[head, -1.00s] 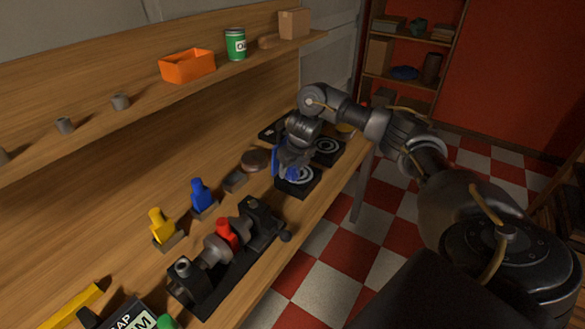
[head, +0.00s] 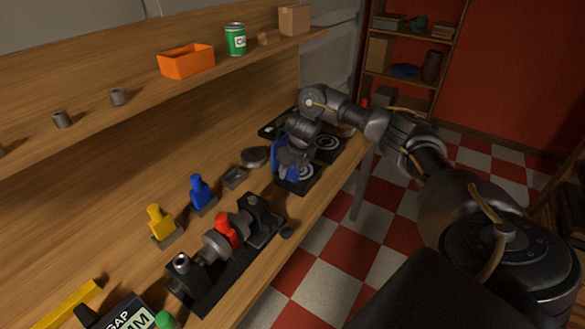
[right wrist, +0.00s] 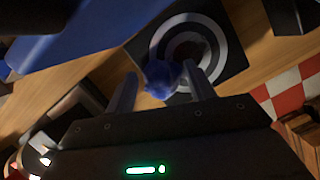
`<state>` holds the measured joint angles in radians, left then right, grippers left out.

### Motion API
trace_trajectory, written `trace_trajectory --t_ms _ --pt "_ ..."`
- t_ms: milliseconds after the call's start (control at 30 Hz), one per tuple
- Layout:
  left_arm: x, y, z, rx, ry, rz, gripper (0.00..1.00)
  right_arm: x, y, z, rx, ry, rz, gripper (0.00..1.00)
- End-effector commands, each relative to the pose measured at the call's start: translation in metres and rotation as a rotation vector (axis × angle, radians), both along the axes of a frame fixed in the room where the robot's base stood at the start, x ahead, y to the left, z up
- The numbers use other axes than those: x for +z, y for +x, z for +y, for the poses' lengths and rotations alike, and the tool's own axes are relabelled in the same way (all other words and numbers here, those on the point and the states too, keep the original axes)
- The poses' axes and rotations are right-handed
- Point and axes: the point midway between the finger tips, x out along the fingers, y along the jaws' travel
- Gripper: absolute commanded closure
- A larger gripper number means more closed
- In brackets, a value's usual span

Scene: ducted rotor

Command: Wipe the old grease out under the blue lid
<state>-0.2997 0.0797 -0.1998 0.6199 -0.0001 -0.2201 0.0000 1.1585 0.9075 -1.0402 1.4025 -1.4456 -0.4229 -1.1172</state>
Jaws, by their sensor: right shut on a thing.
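My right gripper (head: 292,170) reaches down over a black square housing (head: 296,187) with pale rings on its top. In the right wrist view, its two fingers (right wrist: 163,92) are closed on a small rounded blue thing (right wrist: 160,78), probably a wad or knob. This blue thing hangs over the ringed opening of the housing (right wrist: 232,52); whether it touches is unclear. A blue lid (head: 278,157) stands raised beside the gripper, and a large blue panel (right wrist: 90,32), likely the same lid, crosses the wrist view's upper left. Any grease is hidden or too small to tell. My left gripper is out of view.
Another black ringed housing (head: 328,147) stands just behind. A rounded dish (head: 254,156), a blue bottle-like piece (head: 201,192), a yellow one (head: 160,222) and a black fixture with a red part (head: 228,232) occupy the bench. A shelf (head: 140,103) runs along the back.

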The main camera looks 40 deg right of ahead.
Motion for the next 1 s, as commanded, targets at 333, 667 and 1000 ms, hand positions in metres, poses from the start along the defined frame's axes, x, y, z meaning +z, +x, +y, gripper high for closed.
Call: trace_trajectory --t_ms 333,667,1000 --pt "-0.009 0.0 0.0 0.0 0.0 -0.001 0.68 -0.003 0.004 -0.013 -0.003 -0.001 -0.001 0.64" --pt "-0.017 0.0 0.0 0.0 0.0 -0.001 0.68 0.0 0.012 -0.038 -0.001 0.0 -0.001 0.64" --pt "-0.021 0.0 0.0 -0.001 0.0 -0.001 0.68 -0.001 0.014 -0.046 -0.003 0.001 -0.001 0.64"
